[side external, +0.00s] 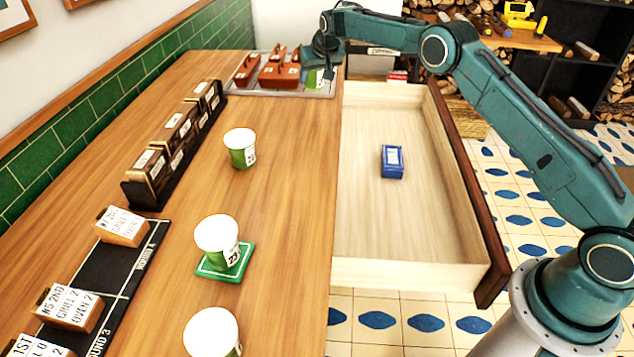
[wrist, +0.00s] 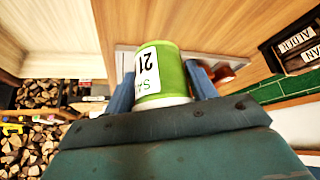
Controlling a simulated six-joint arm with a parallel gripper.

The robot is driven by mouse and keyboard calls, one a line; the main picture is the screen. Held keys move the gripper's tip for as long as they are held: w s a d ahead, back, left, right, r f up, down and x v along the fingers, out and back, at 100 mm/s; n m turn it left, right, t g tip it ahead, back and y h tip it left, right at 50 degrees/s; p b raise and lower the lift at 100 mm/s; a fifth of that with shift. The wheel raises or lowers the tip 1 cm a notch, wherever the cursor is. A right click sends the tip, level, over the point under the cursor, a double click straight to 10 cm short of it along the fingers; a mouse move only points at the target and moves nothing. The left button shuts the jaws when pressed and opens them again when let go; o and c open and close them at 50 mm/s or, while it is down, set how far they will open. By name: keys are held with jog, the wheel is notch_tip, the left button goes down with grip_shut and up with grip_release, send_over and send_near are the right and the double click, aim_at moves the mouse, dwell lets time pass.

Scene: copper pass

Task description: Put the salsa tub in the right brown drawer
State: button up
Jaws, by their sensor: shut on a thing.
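My gripper (side external: 318,58) is shut on a green and white tub (side external: 315,78), at the far end of the counter beside the grey tray. In the wrist view the tub (wrist: 165,72) sits between both fingers; its white label shows "SA" and "21", the rest turned out of sight. I cannot tell whether the tub is clear of the surface beneath. The open drawer (side external: 400,225), pale inside with a dark brown front, is right of the counter, nearer the camera than my gripper. A small blue box (side external: 392,161) lies inside it, with much bare floor around.
Red-brown containers stand on the grey tray (side external: 235,93). Similar green and white tubs stand on the counter (side external: 240,152), on a green coaster (side external: 218,236) and at the front (side external: 212,333). Dark racks (side external: 175,150) with wooden blocks line the left.

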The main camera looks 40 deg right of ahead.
aim_at(402, 140)
jog(key=s+d+f+m, duration=0.1)
jog(key=s+d, duration=0.4)
jog(key=d, duration=0.3)
jog(key=s+d+f, duration=0.2)
jog(key=s+d, duration=0.3)
jog(key=d, duration=0.4)
jog(key=s+d+f+m+h, duration=0.1)
jog(key=s+d+f, duration=0.1)
jog(key=s+d, duration=0.3)
jog(key=d, duration=0.3)
jog(key=shift+d+m+g, duration=0.3)
jog(key=shift+d, duration=0.1)
notch_tip(402, 140, down, 16)
jog(key=shift+r, duration=0.1)
jog(key=shift+f, duration=2.2)
jog(key=shift+f, duration=0.15)
jog(key=o, duration=1.1)
jog(key=shift+s, duration=0.1)
